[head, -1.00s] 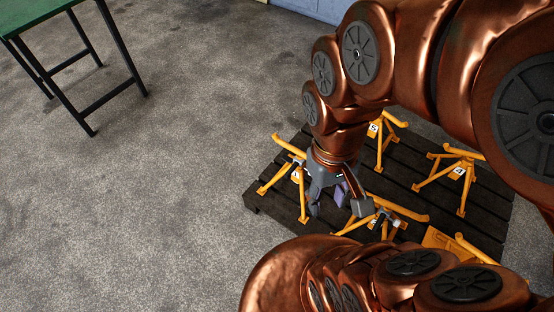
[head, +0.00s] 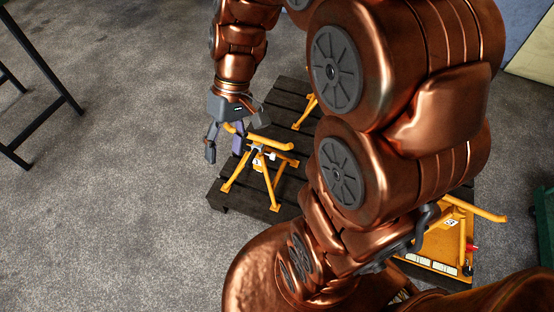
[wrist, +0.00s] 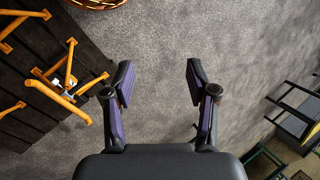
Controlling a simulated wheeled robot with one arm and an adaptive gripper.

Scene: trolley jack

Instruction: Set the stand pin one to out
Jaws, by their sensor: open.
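A yellow stand (head: 271,186) with splayed legs and a curved top bar stands upright on the dark slatted pallet (head: 228,197). A small tag and a pale and dark fitting, perhaps its pin (head: 270,156), sit below the bar; the tag's number and the pin's position are too small to read. My gripper (head: 224,150) is open and empty, beside the left end of the bar. In the wrist view my gripper (wrist: 159,82) has only bare floor between its fingers. There a yellow stand (wrist: 57,92) with a white fitting (wrist: 70,85) lies to the left, apart from the fingers.
Another yellow stand (head: 306,111) shows behind, mostly hidden by my arm. A yellow piece (head: 437,266) with a red knob (head: 473,247) is at the right. Dark table legs (head: 45,68) stand at the far left. The floor left of the pallet is clear.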

